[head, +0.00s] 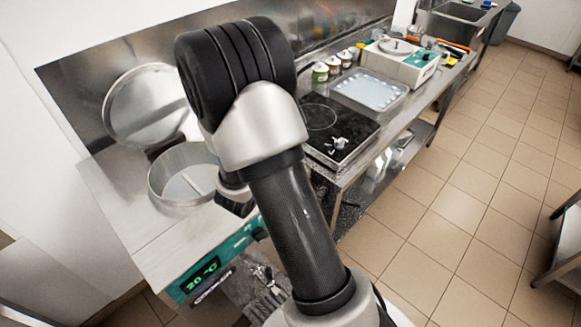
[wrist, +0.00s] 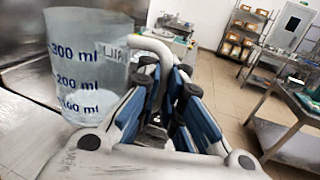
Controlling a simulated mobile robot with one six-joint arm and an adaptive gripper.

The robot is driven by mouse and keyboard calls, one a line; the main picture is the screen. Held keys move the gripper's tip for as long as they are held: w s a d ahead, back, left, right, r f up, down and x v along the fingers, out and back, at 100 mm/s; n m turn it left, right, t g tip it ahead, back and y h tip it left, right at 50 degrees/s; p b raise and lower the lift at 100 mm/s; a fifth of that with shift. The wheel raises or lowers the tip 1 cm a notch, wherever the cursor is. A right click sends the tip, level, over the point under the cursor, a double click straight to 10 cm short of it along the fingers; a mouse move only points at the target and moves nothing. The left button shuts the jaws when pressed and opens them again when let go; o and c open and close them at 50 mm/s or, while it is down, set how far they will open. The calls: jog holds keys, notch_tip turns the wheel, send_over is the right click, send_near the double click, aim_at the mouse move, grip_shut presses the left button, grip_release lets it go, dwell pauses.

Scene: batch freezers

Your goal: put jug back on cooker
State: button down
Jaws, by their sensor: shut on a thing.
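The jug (wrist: 88,65) is a translucent measuring jug with blue marks up to 300 ml, at the left of the wrist view. It looks roughly upright, and something white shows low inside it. My gripper (wrist: 163,85) is shut on its pale handle (wrist: 150,42), to the right of the jug's body. In the head view my arm hides the jug and most of the gripper. The cooker (head: 341,131) is a flat black hob with a ring mark, set on the steel counter to the right of my arm. A small pale item or glare shows near its front.
A steel machine (head: 122,205) with a round opening (head: 182,172), a raised round lid (head: 146,104) and a green display stands left. Beyond the cooker are a clear tray (head: 370,92), several small jars (head: 334,65) and a white box (head: 400,65). The tiled floor (head: 440,190) at right is clear.

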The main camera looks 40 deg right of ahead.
notch_tip(320, 180, down, 14)
jog(key=b, duration=0.3)
jog(key=shift+f+b, duration=0.15)
jog(key=shift+b, duration=0.2)
jog(key=c, duration=2.2)
grip_release()
jog(key=o, duration=0.5)
